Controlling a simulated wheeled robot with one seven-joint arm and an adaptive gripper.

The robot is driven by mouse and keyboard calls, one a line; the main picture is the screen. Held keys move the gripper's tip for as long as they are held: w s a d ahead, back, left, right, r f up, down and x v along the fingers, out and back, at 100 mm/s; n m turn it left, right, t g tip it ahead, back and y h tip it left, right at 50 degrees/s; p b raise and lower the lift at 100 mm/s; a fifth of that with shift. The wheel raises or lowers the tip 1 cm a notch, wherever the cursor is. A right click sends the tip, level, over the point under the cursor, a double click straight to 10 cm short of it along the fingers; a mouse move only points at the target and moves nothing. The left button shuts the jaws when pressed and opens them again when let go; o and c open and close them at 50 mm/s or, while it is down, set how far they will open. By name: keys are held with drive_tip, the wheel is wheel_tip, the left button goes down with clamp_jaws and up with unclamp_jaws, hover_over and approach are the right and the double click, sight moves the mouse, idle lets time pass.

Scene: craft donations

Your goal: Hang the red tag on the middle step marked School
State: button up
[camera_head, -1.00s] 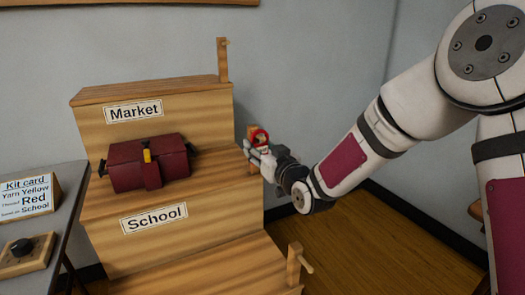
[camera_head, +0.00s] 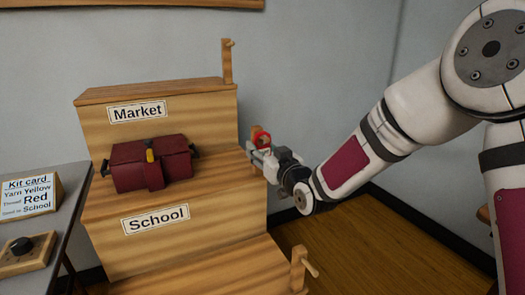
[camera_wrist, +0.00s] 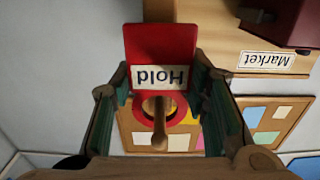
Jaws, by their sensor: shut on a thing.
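The red tag (camera_wrist: 145,42) hangs between my fingers in the wrist view, with an upside-down "Hold" label (camera_wrist: 160,77) and a ring (camera_wrist: 146,108). My gripper (camera_head: 262,151) is shut on the tag beside the right end of the middle step (camera_head: 215,172), whose front is marked School (camera_head: 155,219). A wooden peg (camera_wrist: 159,132) overlaps the ring's opening in the wrist view; I cannot tell for sure whether the ring is around it. In the head view the tag's red ring (camera_head: 262,139) shows by the middle step's post (camera_head: 255,131).
A dark red case (camera_head: 150,166) sits on the middle step. The top step (camera_head: 150,91) is marked Market and has its own post (camera_head: 227,62). The lower step has a post with a peg (camera_head: 300,268). A side table with a kit card (camera_head: 28,195) stands left.

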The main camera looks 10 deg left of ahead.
drive_tip(key=o, duration=0.9)
